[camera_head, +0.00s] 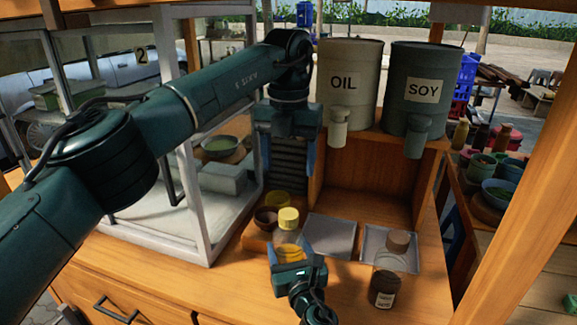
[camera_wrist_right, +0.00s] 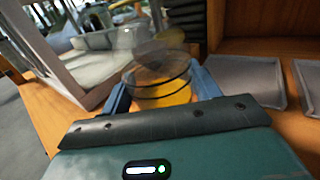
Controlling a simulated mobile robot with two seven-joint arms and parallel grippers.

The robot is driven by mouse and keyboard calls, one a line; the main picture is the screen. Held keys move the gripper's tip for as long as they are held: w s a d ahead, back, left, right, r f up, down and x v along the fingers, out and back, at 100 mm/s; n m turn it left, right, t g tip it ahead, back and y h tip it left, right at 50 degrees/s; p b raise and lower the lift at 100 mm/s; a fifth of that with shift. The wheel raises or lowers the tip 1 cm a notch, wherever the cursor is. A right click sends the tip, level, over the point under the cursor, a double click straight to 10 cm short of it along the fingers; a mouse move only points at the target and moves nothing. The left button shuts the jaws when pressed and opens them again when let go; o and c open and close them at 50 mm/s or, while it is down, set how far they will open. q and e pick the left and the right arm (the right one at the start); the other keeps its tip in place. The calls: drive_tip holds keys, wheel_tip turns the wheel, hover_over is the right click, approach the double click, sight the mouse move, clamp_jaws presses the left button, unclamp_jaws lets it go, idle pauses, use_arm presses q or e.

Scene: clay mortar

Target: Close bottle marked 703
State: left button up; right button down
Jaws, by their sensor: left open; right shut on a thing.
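My right gripper (camera_head: 298,272) is shut around a clear bottle (camera_head: 287,248) with yellow contents, upright at the front of the counter. A yellow cap (camera_head: 288,217) shows at its top in the head view; I cannot tell whether it is fully seated. In the right wrist view, the clear bottle (camera_wrist_right: 160,90) is between the blue fingers. No number is readable on it. My left gripper (camera_head: 287,165) is open and empty, pointing down above and behind the bottle. A second bottle (camera_head: 387,278) with dark contents and a brown cap (camera_head: 398,241) stands to the right; its label is too small to read.
A brown bowl (camera_head: 265,219) and another yellow round item (camera_head: 278,199) are close behind the held bottle. Grey trays (camera_head: 330,236) lie to the right. OIL (camera_head: 349,85) and SOY (camera_head: 422,90) containers stand on the wooden shelf. A white-framed glass case (camera_head: 203,235) is at left.

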drive_tip(key=shift+c, duration=1.4)
unclamp_jaws()
drive_tip(key=v, duration=1.3)
drive_tip(key=shift+s+d, duration=0.1)
drive_tip(key=shift+s, duration=0.05)
